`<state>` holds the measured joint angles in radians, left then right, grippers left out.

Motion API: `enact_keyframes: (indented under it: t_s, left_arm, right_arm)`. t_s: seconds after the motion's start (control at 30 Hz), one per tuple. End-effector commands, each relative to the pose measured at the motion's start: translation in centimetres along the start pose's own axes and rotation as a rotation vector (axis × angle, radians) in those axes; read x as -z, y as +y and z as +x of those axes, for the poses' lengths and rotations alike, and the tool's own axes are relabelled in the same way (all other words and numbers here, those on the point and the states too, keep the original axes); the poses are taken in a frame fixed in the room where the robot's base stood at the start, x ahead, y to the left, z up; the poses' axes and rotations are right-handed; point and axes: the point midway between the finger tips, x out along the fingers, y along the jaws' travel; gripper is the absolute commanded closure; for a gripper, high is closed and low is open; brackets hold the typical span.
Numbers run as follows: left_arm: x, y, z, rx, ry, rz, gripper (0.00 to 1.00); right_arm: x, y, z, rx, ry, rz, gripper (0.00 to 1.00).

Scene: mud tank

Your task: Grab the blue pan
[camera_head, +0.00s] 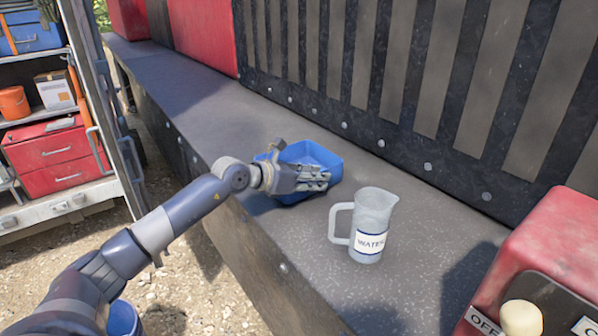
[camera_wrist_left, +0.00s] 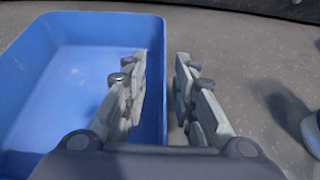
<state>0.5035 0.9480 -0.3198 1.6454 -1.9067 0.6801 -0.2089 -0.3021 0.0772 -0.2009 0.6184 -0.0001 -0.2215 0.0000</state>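The blue pan (camera_head: 314,153) is an open rectangular tray on the grey ledge, in the middle of the head view. In the left wrist view the pan (camera_wrist_left: 70,85) fills the left side. My left gripper (camera_head: 324,180) is at the pan's near right side. In the left wrist view its two fingers (camera_wrist_left: 160,80) are apart, one over the pan's inside and one outside, with the pan's right wall between them. I cannot tell whether either finger touches the wall. My right gripper is in neither view.
A clear pitcher labelled WATER (camera_head: 371,226) stands on the ledge (camera_head: 310,245) right of the pan. A red switch box (camera_head: 555,250) is at the lower right. A dark striped wall (camera_head: 420,80) rises behind. A shelf with red drawers (camera_head: 55,160) stands at left.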

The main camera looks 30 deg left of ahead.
Motion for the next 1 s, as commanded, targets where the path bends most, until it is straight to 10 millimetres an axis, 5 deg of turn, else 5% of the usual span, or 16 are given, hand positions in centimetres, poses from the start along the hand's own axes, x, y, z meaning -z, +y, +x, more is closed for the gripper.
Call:
enact_keyframes:
  t_s: [0.17, 0.3, 0.77, 1.0]
  left_arm:
    - [0.1, 0.0, 0.0, 0.0, 0.002, 0.0, 0.74]
    - [0.1, 0.0, 0.0, 0.0, 0.002, 0.0, 1.0]
    - [0.0, 0.0, 0.0, 0.001, 0.002, 0.001, 1.0]
    - [-1.9, 0.0, -0.8, 0.0, -0.002, 0.005, 1.0]
  right_arm:
    - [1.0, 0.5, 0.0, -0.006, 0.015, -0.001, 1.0]
    - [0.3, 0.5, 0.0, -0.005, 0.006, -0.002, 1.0]
    - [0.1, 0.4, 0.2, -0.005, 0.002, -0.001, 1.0]
    - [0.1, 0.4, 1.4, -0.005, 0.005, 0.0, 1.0]
